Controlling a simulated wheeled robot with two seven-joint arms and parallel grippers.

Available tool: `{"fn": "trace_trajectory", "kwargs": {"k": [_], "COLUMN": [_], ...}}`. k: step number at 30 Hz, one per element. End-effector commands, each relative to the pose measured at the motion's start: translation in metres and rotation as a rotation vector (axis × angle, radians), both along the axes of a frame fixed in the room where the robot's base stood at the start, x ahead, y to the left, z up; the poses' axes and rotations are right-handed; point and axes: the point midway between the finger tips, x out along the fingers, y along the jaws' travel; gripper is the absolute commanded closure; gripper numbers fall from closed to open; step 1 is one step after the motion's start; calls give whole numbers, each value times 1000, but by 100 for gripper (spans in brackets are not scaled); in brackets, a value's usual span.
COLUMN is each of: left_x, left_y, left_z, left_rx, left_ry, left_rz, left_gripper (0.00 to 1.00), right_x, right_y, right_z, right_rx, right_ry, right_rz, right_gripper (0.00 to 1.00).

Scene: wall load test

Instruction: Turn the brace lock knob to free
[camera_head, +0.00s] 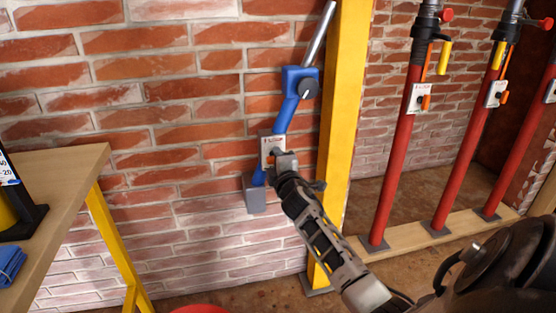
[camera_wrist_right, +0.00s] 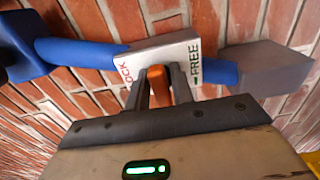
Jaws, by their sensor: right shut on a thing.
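A blue brace (camera_head: 287,116) runs along the brick wall beside a yellow post. On it is a white label plate (camera_head: 266,144), and the wrist view shows this plate (camera_wrist_right: 163,55) marked LOCK at left and FREE at right. The orange brace lock knob (camera_wrist_right: 156,76) sits between these words, mostly hidden by my fingers. I cannot tell which word it points to. My right gripper (camera_head: 279,157) reaches the plate from below right; in the wrist view its fingers (camera_wrist_right: 161,84) are shut on the knob. My left gripper is not in view.
The yellow post (camera_head: 342,110) stands just right of the brace. Several red props (camera_head: 397,160) stand on a wooden plank farther right. The brick wall is close behind the plate.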

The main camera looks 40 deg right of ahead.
Motion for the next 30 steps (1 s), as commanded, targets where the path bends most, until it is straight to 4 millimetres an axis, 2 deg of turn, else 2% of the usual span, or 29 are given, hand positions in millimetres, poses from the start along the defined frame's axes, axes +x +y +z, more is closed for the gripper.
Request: {"fn": "trace_trajectory", "kwargs": {"k": [11,12,13,23,26,30], "left_x": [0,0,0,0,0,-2], "left_y": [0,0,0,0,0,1], "left_z": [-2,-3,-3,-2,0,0], "left_rx": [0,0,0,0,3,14], "left_ry": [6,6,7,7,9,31], "left_rz": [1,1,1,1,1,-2], "left_gripper": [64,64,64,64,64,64], "right_x": [0,0,0,-2,-9,-31], "right_y": [1,1,1,1,5,17], "right_z": [-2,-2,-2,-1,-1,0], "right_rx": [8,8,8,4,5,6], "right_ry": [-1,-1,-1,0,1,2], "right_rz": [1,1,1,0,1,1], "right_gripper": [99,71,63,62,62,62]}}
